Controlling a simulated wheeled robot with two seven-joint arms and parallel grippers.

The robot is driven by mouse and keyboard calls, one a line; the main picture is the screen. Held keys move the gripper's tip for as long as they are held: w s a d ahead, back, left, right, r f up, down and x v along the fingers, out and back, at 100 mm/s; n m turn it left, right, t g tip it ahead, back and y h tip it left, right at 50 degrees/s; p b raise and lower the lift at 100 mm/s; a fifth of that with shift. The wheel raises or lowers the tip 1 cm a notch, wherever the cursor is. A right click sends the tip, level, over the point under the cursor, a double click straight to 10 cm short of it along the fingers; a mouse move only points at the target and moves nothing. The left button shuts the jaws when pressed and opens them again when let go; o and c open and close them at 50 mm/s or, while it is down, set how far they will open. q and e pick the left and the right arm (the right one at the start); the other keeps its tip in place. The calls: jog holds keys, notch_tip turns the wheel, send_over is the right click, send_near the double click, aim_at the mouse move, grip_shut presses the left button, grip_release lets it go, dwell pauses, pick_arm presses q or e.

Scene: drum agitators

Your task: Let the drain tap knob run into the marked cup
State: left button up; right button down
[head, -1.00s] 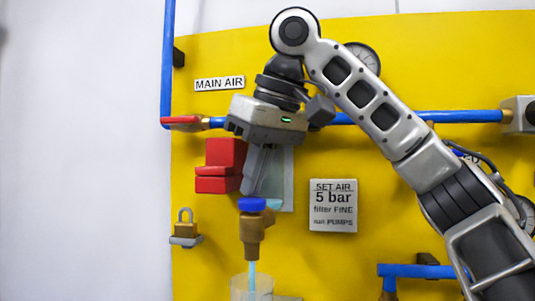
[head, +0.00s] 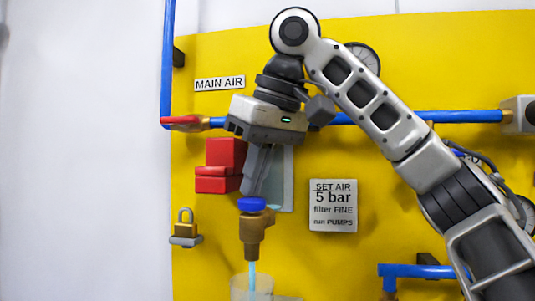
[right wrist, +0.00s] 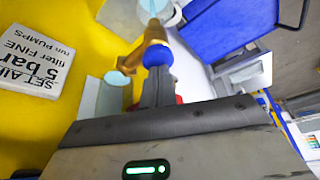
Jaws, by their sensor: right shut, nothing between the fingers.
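The drain tap has a blue knob (head: 251,204) on a brass body (head: 252,238), mounted low on the yellow panel. A thin light-blue stream (head: 253,273) runs from its outlet into a clear cup (head: 239,287), cut off by the lower picture edge. No mark on the cup can be made out. My right gripper (head: 252,194) points down, shut, with its fingertips at the top of the knob. In the right wrist view the knob (right wrist: 158,54) lies just beyond the fingertips, and the stream (right wrist: 153,9) runs beyond it. My left gripper is not in view.
A grey-green plate (head: 284,180) is behind the fingers. A "SET AIR 5 bar" sign (head: 333,205) is to the right. A blue pipe (head: 465,116) crosses behind my arm.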

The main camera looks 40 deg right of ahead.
notch_tip(320, 180, up, 3)
jog(key=p, duration=0.3)
jog(key=shift+p, duration=0.35)
notch_tip(320, 180, up, 3)
jog(key=shift+r, duration=0.5)
